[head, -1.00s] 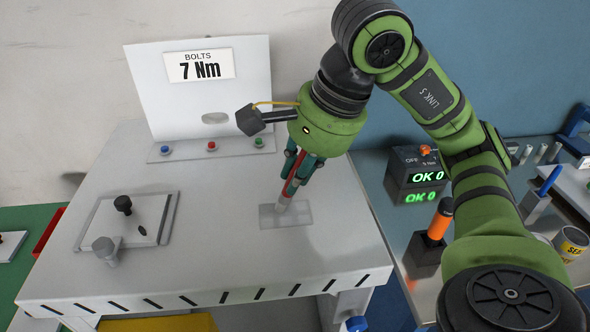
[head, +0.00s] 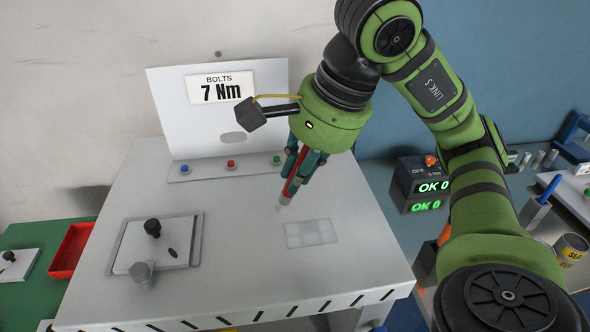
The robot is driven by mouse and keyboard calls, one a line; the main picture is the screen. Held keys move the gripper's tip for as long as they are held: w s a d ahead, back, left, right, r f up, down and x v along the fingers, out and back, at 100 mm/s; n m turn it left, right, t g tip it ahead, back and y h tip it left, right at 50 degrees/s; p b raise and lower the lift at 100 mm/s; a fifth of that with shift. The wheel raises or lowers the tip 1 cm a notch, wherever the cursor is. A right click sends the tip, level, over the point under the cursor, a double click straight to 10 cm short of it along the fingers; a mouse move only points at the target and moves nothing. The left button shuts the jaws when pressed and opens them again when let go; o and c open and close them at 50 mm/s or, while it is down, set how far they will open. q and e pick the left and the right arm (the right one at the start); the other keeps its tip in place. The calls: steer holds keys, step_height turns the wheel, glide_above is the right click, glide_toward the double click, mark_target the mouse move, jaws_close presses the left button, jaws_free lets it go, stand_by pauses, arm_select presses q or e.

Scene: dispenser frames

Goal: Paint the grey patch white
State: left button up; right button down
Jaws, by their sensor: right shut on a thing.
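The grey patch (head: 311,233) is a flat rectangle on the light grey table top; it shows paler blotches within a grey border. My right gripper (head: 296,181) is shut on a red-handled brush (head: 289,189). The brush points down and left, and its pale tip (head: 279,208) is above the table, to the upper left of the patch, apparently clear of it. The fingers partly hide the handle. My left gripper is not in view.
A white panel reading "BOLTS 7 Nm" (head: 265,80) stands behind the table, with coloured buttons in front. A plate with black and grey knobs (head: 129,247) lies at left. A red tray (head: 72,250) is beyond the left edge; a dark box reading "OK 0" (head: 409,175) stands right.

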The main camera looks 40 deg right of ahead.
steer(key=shift+w+a+r+p, duration=0.15)
steer(key=shift+r+p, duration=0.75)
steer(key=shift+r, duration=0.5)
